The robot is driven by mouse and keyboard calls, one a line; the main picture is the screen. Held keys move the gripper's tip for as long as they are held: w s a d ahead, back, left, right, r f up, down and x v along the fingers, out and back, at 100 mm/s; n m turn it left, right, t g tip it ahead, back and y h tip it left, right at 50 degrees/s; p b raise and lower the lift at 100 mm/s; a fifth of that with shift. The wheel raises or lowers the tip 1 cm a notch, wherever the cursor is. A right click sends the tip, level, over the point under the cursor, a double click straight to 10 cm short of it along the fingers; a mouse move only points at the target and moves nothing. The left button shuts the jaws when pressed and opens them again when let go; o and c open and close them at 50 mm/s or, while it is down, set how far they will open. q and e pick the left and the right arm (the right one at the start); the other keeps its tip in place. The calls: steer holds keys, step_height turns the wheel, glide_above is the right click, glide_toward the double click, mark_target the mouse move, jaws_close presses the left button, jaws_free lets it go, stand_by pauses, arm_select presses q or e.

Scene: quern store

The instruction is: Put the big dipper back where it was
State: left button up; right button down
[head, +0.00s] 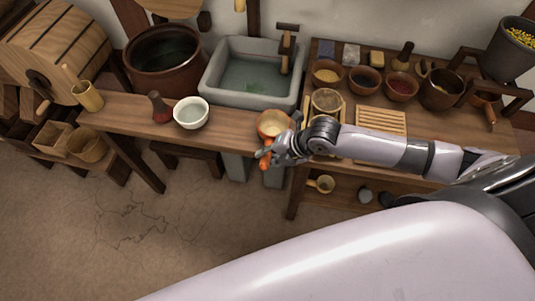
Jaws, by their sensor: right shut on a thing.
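My right gripper (284,152) reaches in from the right over the front edge of the wooden counter. It is shut on the big dipper (272,122), whose pale, round, open bowl shows just beyond the fingers. An orange-brown handle end (265,160) sticks out on the near side of the fingers. The fingers hide the middle of the handle. I cannot tell whether the bowl touches the counter or hangs just above it. My left gripper is not in view.
A stone sink (216,95) with water stands behind. A pale bowl (191,113) and a dark-red brush-like thing (160,107) stand to the left. Several small bowls, a slatted rack (381,121) and a dark pot (441,90) crowd the right table. A cup (322,184) sits on the lower shelf.

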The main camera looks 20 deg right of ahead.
steer(key=c, duration=1.4)
jaws_free()
steer(key=shift+r, duration=0.1)
steer(key=v, duration=1.2)
steer(key=shift+a, duration=0.1)
